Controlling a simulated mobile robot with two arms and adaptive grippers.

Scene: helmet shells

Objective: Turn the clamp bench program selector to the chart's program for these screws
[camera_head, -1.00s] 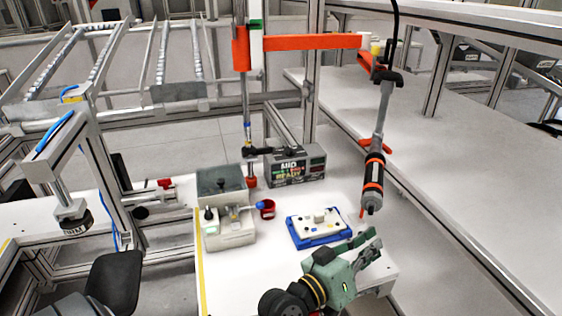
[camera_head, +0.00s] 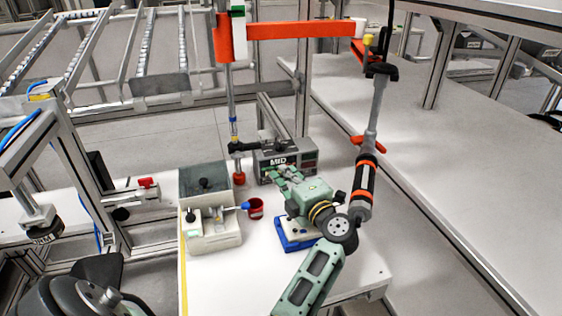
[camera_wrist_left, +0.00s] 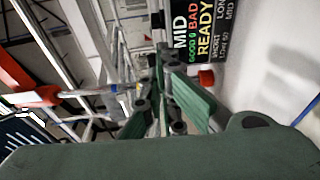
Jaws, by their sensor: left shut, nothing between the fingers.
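The grey display box (camera_head: 285,160) stands at the back of the white bench, its screen reading MID. In the left wrist view the screen (camera_wrist_left: 196,35) shows MID, GOOD, BAD and READY, with partly cut-off text beside it. A red round part (camera_wrist_left: 206,77) shows below the screen; I cannot tell whether it is the selector. My green left gripper (camera_head: 281,172) is shut and empty, in front of the box and covering its lower face. Its fingers (camera_wrist_left: 160,80) also show in the left wrist view, pointing toward the box. My right gripper is not in view.
A blue tray (camera_head: 290,240) sits partly under my left gripper. A black-and-orange screwdriver (camera_head: 365,185) hangs close to the right. The bench front is clear.

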